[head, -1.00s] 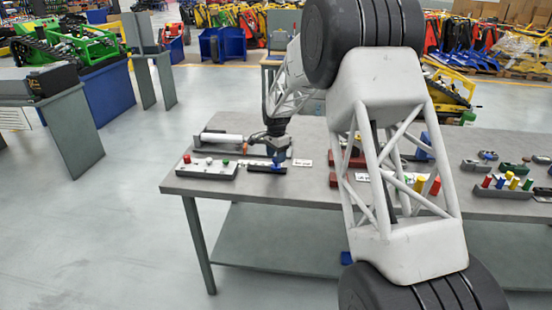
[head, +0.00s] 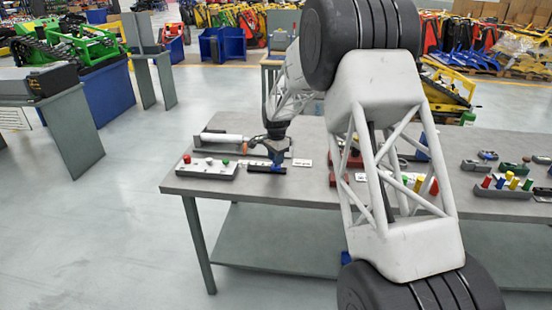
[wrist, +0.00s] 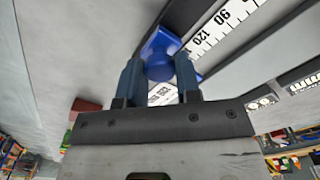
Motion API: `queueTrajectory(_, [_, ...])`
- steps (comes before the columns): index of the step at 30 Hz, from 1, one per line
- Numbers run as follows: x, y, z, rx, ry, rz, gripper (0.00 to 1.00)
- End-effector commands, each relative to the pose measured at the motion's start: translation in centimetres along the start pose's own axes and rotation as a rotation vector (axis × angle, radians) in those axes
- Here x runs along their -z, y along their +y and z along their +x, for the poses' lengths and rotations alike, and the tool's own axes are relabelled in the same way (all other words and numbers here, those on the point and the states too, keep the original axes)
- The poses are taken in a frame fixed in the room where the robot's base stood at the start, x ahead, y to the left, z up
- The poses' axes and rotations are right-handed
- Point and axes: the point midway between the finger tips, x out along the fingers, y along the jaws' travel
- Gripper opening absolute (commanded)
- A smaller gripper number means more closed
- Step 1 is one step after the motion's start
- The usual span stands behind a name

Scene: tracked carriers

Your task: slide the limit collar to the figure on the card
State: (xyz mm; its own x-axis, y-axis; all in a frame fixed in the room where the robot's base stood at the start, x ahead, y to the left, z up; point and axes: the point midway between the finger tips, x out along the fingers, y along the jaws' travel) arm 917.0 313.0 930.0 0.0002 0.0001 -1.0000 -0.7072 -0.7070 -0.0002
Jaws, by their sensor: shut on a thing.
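The blue limit collar (wrist: 160,42) sits across a rail with a white scale (wrist: 222,28) in the wrist view. My gripper (wrist: 158,62) is shut on the collar's round blue knob, one finger on each side. The figures 90 and 120 show on the scale to the upper right of the collar, with 120 closest to it. More of the scale shows between and beside the fingers, its figure hard to read. In the head view my gripper (head: 277,160) is at the dark rail (head: 266,169). A small white card (head: 302,162) lies right of the rail; its figure is unreadable.
A grey block with red, white and green buttons (head: 207,172) stands left of the rail. A white cylinder (head: 222,138) lies behind. Red blocks (head: 352,160) and a tray of coloured pegs (head: 503,191) are to the right. The table's front edge is close to the rail.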

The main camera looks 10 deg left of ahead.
Motion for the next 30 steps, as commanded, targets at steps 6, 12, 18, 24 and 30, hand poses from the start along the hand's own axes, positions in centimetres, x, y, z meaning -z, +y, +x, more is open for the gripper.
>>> queueTrajectory(6, [-1.2,-1.1,0.1,-0.001,-0.001,-0.001,0.00])
queueTrajectory(12, [-2.2,-2.1,0.0,-0.001,0.000,-0.001,0.00])
queueTrajectory(18, [-2.2,-2.1,0.0,-0.001,0.000,0.000,0.00])
queueTrajectory(24, [-2.2,-2.1,0.0,-0.001,0.000,0.000,0.56])
queueTrajectory(30, [-2.1,-2.1,0.0,0.000,0.000,0.000,0.56])
